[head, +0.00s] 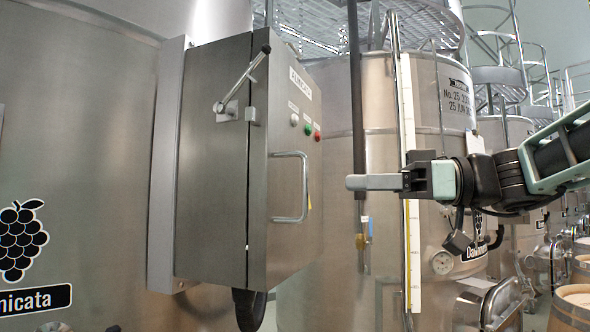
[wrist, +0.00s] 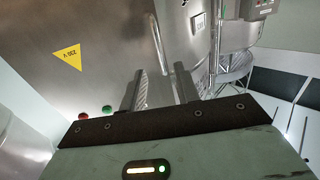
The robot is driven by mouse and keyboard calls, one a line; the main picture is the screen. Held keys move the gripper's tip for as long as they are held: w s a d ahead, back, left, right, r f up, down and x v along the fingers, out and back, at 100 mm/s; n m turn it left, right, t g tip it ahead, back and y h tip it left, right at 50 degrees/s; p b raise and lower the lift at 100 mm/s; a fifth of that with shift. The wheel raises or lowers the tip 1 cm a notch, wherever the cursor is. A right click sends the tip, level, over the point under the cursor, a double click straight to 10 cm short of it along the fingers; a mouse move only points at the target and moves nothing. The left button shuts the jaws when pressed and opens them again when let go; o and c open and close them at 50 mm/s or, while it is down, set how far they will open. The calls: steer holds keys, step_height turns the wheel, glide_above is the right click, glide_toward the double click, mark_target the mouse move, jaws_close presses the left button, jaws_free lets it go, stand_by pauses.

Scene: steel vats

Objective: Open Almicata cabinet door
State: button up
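The Almicata cabinet (head: 215,165) is a steel box fixed to the large vat at left in the head view. Its door (head: 285,240) is on the right-facing side and looks closed. The door carries a vertical bar handle (head: 305,187), a name plate (head: 300,83) and several small buttons. My gripper (head: 350,183) is right of the handle at about its height, apart from it and pointing left. In the wrist view, the two fingers (wrist: 160,85) stand apart with nothing seen between them.
A lever (head: 245,82) sticks out at the cabinet's upper left side. Steel vats (head: 455,120) with railings stand behind my arm. A vertical pipe and white gauge strip (head: 409,150) rise behind my gripper. Wooden barrels (head: 572,305) stand at lower right.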

steer(key=p, duration=0.5)
glide_above(293, 219)
steer(key=d, duration=0.1)
steer(key=shift+s+r, duration=0.1)
steer(key=shift+r, duration=0.05)
steer(key=shift+a, duration=0.5)
jaws_close()
